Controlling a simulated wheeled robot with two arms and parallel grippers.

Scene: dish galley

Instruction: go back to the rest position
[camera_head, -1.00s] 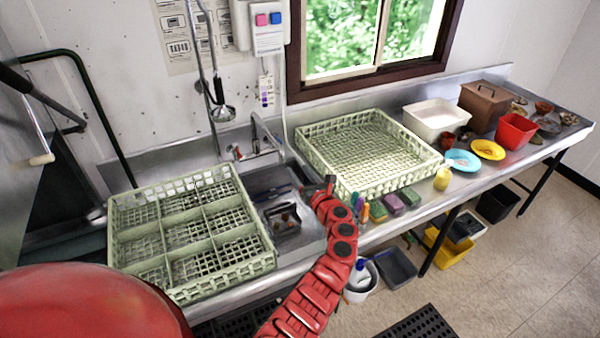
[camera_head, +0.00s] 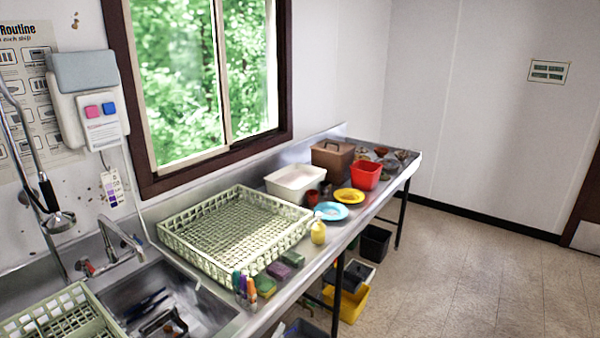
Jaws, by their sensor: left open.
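Neither of my grippers and no part of my arms shows clearly in the head view now. The sink (camera_head: 205,312) is at the lower left, with dark utensils (camera_head: 150,301) and a dark caddy (camera_head: 164,325) in it. A pale green dish rack (camera_head: 172,235) stands on the steel counter right of the sink. Part of a second pale green rack (camera_head: 45,318) shows at the lower left corner.
The counter carries a white tub (camera_head: 290,184), a brown box (camera_head: 333,160), a red bin (camera_head: 366,176), blue (camera_head: 331,211) and yellow (camera_head: 349,195) plates. Bottles and sponges line its front edge. A faucet (camera_head: 118,240) stands behind the sink. The tiled floor (camera_head: 470,275) at right is clear.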

